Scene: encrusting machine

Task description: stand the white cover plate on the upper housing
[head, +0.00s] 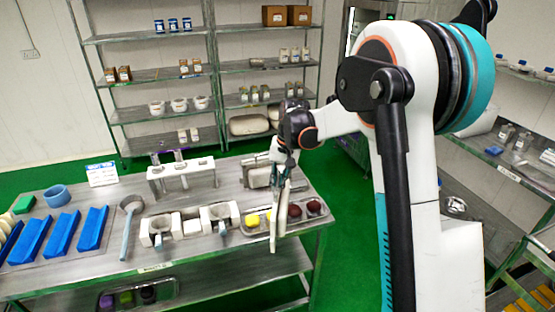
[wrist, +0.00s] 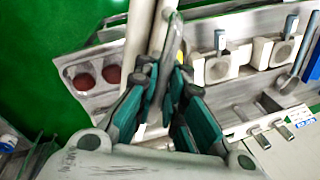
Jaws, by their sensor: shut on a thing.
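My gripper (head: 283,168) is shut on a long, thin, pale piece (head: 283,208), which I take to be the white cover plate seen nearly edge-on. It hangs steeply down by the table's right part, in front of the tray. In the wrist view, pale upright bars (wrist: 139,38) show beyond the teal fingers (wrist: 160,100); the grip itself is partly hidden. A white block assembly (head: 192,227) with two grey cups stands left of my gripper; it also shows in the wrist view (wrist: 247,72). A raised white stand (head: 183,172) is behind it. I cannot tell which is the upper housing.
A metal tray (head: 325,218) holds yellow and dark red balls. A grey metal container (head: 258,177) stands behind my gripper. Shelves (head: 150,75) stand behind the table.

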